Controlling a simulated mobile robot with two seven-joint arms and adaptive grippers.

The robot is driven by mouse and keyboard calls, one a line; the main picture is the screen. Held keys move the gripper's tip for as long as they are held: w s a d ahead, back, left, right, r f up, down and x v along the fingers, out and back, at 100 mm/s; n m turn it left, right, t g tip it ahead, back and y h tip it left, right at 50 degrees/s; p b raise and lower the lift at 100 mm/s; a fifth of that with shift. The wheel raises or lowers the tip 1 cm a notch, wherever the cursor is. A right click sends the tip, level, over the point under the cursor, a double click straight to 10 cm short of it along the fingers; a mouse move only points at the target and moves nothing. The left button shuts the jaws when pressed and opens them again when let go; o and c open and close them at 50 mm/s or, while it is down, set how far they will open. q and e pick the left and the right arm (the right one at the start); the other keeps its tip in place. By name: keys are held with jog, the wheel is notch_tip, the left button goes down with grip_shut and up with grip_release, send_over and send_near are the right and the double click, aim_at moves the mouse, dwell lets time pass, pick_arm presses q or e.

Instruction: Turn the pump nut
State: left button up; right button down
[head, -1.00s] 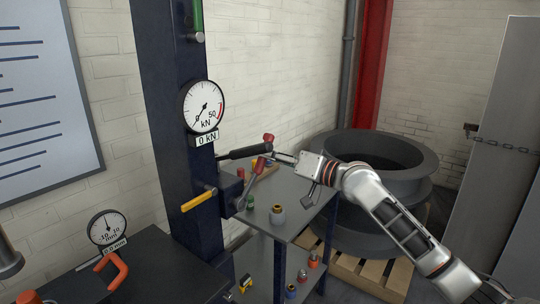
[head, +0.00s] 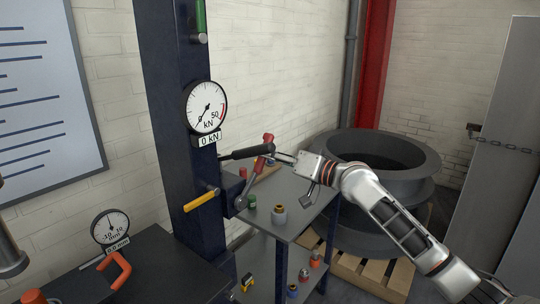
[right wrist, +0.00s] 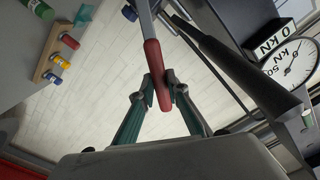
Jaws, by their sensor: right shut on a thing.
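A lever with a red grip (head: 259,164) rises from the dark blue pump block (head: 230,192) on the column. My right gripper (head: 284,157) reaches it from the right, beside the tip of a black bar (head: 240,153). In the right wrist view my right gripper (right wrist: 162,88) is shut on the red grip (right wrist: 157,72), with a finger on each side. The grip's metal rod runs up out of that view, and the black bar (right wrist: 235,65) passes close beside it. A yellow-handled lever (head: 202,200) sticks out of the column. I cannot make out the nut. My left gripper is not in view.
A round gauge (head: 206,106) reading 0 kN hangs on the blue column (head: 172,125). A grey shelf cart (head: 300,226) holds several small coloured parts below my right arm. Large dark rings (head: 385,215) lie on a pallet behind. A chained grey panel (head: 500,140) stands at right.

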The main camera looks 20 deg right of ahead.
jog(key=shift+w+a, duration=0.15)
jog(key=shift+a, duration=0.05)
jog(key=c, duration=1.9)
grip_release()
jog(key=c, duration=0.4)
jog(key=shift+w+f, duration=0.1)
jog(key=shift+w+d+f+m+b, duration=0.35)
jog(key=shift+w+d+f+m, duration=0.15)
jog(key=shift+d+f+m, duration=0.25)
jog(key=shift+w+d+f+m+b, duration=0.3)
jog(key=shift+w+d+f+m, duration=0.35)
jog(key=shift+m, duration=0.3)
jog(key=shift+s+a, duration=0.1)
jog(key=shift+s, duration=0.05)
